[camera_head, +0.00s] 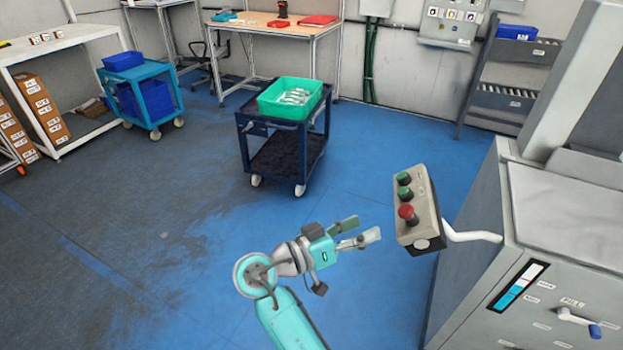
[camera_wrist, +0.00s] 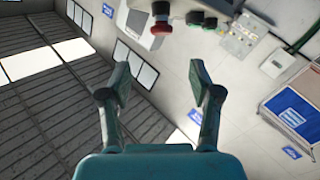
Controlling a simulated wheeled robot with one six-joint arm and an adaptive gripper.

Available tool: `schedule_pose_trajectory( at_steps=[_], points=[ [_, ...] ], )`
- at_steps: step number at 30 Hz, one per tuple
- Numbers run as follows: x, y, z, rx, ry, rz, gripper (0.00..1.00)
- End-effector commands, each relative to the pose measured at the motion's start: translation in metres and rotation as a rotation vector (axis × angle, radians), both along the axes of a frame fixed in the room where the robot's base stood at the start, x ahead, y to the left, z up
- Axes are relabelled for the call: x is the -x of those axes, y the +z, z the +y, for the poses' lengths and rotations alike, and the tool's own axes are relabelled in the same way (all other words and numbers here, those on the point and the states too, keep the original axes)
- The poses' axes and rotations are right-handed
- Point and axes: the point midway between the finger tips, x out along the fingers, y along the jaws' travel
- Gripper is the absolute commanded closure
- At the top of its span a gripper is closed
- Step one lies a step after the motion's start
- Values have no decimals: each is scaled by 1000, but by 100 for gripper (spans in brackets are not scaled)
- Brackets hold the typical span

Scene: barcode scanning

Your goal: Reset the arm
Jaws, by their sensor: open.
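My gripper (camera_head: 361,232) is at the end of my turquoise arm in the middle of the head view. Its two fingers are apart with nothing between them, and they point right. In the wrist view my gripper (camera_wrist: 160,90) also shows its fingers spread and empty. A grey control box (camera_head: 418,210) with two green buttons and a red button hangs just right of the fingertips in the head view. No contact between the fingers and the box shows. The red button (camera_wrist: 161,14) is at the top of the wrist view.
A grey machine cabinet (camera_head: 560,220) stands at the right, with a bent white arm (camera_head: 472,236) carrying the control box. A dark blue cart (camera_head: 318,135) with a green bin (camera_head: 267,98) stands farther back. Blue floor (camera_head: 170,230) is clear to the left.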

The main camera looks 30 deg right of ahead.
Motion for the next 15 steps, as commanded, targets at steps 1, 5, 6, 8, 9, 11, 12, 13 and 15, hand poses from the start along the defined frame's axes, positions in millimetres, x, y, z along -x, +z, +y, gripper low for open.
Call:
schedule_pose_trajectory(
  at_steps=[1,5,6,8,9,11,12,13,15],
  points=[
    [0,0,0,0,0,0,37],
    [0,-2,-1,0,4,5,37],
    [0,-4,-2,0,14,14,37],
    [0,-12,-6,1,44,39,37],
    [0,-20,-9,1,71,62,37],
    [-1,-35,-14,0,129,109,37],
    [0,-47,-18,-2,176,145,37],
    [0,-57,-21,-5,213,172,37],
    [2,-80,-26,-13,307,235,37]
  ],
)
